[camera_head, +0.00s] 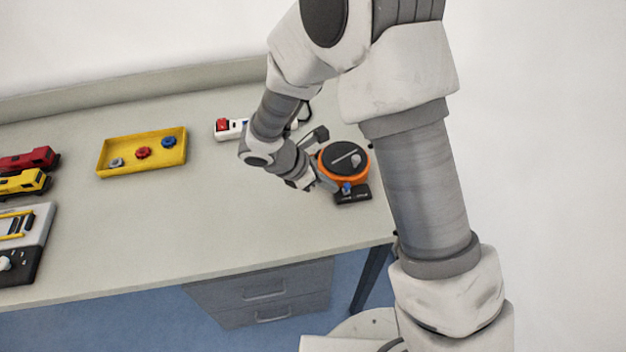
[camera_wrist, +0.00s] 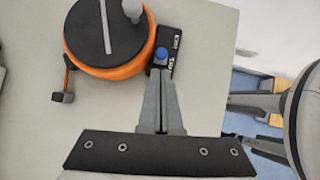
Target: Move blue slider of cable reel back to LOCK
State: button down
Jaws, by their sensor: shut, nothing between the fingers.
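The cable reel (camera_head: 344,159) is orange with a black top, a pale stripe and a grey knob, near the right end of the table. It also shows at the top of the wrist view (camera_wrist: 109,35). A black block with white lettering (camera_head: 353,196) is joined to its side. The blue slider (camera_head: 347,188) sits on that block; in the wrist view the slider (camera_wrist: 161,54) is near the block's lower left end. My gripper (camera_wrist: 160,75) is shut and empty, its tips right beside the blue slider. Whether they touch it I cannot tell.
A yellow tray (camera_head: 103,159) holds grey, red and blue knobs. A white device with a red part (camera_head: 222,126) stands behind my arm. Red (camera_head: 28,160) and yellow (camera_head: 22,183) toy vehicles and a grey panel (camera_head: 30,226) are at left. The table's middle is clear.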

aim_at(349, 186)
jog(key=shift+w+d+f, duration=0.2)
jog(key=shift+w+d, duration=0.1)
jog(key=shift+d, duration=0.3)
jog(key=shift+w+d, duration=0.25)
jog(key=shift+d, duration=0.7)
jog(key=shift+w+d, duration=0.25)
jog(key=shift+d, duration=0.7)
jog(key=shift+a+r, duration=0.1)
